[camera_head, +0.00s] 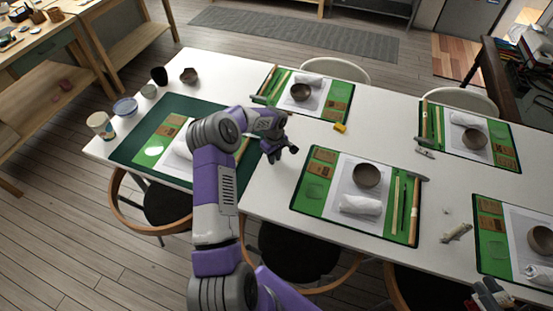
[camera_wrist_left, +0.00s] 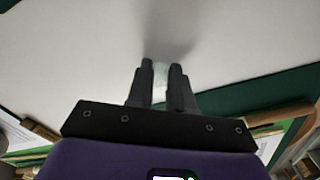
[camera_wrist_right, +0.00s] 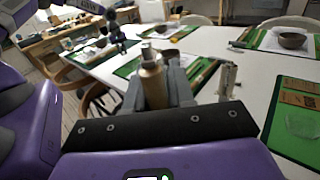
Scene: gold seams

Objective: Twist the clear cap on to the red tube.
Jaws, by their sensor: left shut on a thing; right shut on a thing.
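My left gripper (camera_head: 285,153) hangs over the white table between the mats. In the left wrist view its fingers (camera_wrist_left: 162,68) are shut on a small pale, see-through thing (camera_wrist_left: 160,82), apparently the clear cap, mostly hidden between them. My right gripper (camera_head: 490,297) is at the lower right of the head view. In the right wrist view its fingers (camera_wrist_right: 168,82) are shut on an upright tan-brown tube (camera_wrist_right: 152,82) with a narrower grey tip pointing up. I see no red on it. The left gripper shows far off there (camera_wrist_right: 118,40); cap and tube are well apart.
The white table (camera_head: 270,205) holds green mats with bowls, cloths and tools. A yellow block (camera_head: 340,127) lies near the middle. A cup (camera_head: 101,125) and bowls stand at the left end. Bare tabletop separates the mats.

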